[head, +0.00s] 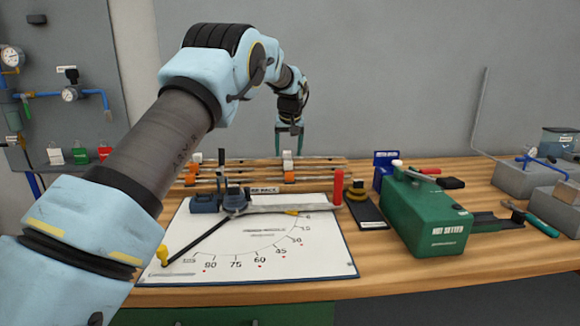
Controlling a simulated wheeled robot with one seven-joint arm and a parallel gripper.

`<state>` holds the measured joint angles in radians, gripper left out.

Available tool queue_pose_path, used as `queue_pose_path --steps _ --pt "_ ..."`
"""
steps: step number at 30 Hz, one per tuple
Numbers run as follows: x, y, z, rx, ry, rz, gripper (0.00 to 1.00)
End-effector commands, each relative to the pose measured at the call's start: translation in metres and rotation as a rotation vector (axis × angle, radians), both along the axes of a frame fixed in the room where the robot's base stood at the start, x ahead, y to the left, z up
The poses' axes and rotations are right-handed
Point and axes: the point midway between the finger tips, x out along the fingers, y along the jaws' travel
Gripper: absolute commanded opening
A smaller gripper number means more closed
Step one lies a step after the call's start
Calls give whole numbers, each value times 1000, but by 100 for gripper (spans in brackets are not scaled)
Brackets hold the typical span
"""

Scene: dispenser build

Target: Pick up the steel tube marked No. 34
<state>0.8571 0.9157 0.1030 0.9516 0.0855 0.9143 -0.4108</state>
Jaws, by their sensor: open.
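Several thin tubes (325,162) lie lengthwise across a rack at the back of the bench, behind a label (264,190) that ends in "RACK". White and orange rack supports (288,166) hold them. No number on any tube is readable, so I cannot tell which is No. 34. My gripper (290,133) points down above the back of the rack, apart from the tubes. Its teal fingers are open, and nothing shows between them.
A white angle-marked board (335,268) with a bending tool (236,203) and a red-handled lever (338,188) lies in front of the rack. A green box (425,215) marked "NOT SETTED" or similar stands right. Grey blocks (527,180) stand farther right.

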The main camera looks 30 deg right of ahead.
Motion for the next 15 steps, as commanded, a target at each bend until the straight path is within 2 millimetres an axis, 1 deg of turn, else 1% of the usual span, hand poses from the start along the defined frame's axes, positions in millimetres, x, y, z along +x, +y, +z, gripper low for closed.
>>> queue_pose_path --steps 6,9,15 --pt "12 -7 -26 2 1 0 72" --pt "15 -8 -35 1 2 1 72" --pt "17 -9 -40 0 1 0 72"
